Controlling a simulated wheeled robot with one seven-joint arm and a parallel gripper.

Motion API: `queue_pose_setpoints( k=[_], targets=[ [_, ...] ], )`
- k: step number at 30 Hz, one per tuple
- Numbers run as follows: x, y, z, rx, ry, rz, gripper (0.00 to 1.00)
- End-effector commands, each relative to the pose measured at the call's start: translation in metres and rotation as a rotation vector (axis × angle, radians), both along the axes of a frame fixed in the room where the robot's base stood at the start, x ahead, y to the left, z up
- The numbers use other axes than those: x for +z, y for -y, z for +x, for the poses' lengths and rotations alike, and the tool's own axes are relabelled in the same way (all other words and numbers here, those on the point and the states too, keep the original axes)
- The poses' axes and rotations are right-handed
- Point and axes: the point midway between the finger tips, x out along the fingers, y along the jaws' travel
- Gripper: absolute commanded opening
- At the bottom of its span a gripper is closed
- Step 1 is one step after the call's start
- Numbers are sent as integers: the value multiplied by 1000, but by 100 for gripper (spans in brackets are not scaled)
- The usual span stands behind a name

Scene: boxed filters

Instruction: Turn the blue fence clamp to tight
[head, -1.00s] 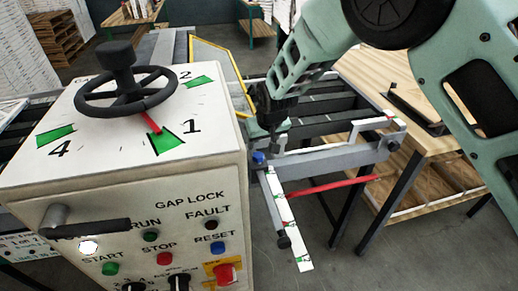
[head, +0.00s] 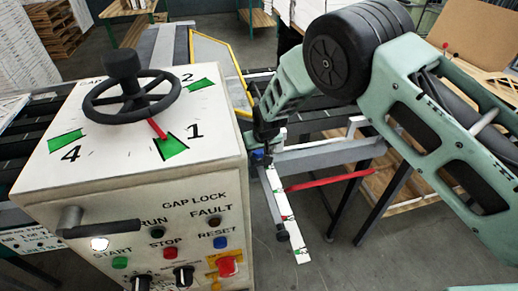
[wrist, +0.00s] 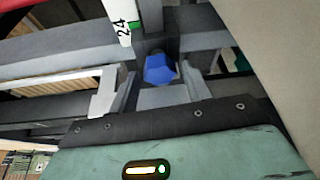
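The blue fence clamp (wrist: 160,68) is a small faceted knob on the grey fence fitting, in the upper middle of the wrist view. In the head view only a bit of blue (head: 258,154) shows beneath my gripper (head: 266,138). In the wrist view the two fingers of my gripper (wrist: 154,84) stand apart, one to the left and one to the right of the knob. The knob lies between or just beyond the fingertips; I cannot tell whether they touch it. No tight mark is readable.
The cream control box (head: 190,205) with its black handwheel (head: 128,97) stands close left of my gripper. A white scale strip (head: 283,218) and a red rod (head: 325,181) extend from the fence.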

Motion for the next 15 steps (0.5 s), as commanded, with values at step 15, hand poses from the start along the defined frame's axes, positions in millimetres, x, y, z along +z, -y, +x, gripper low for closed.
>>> queue_pose_setpoints(
  k=[15],
  targets=[
    [-2,-1,0,-124,2,-1,14]
  ],
)
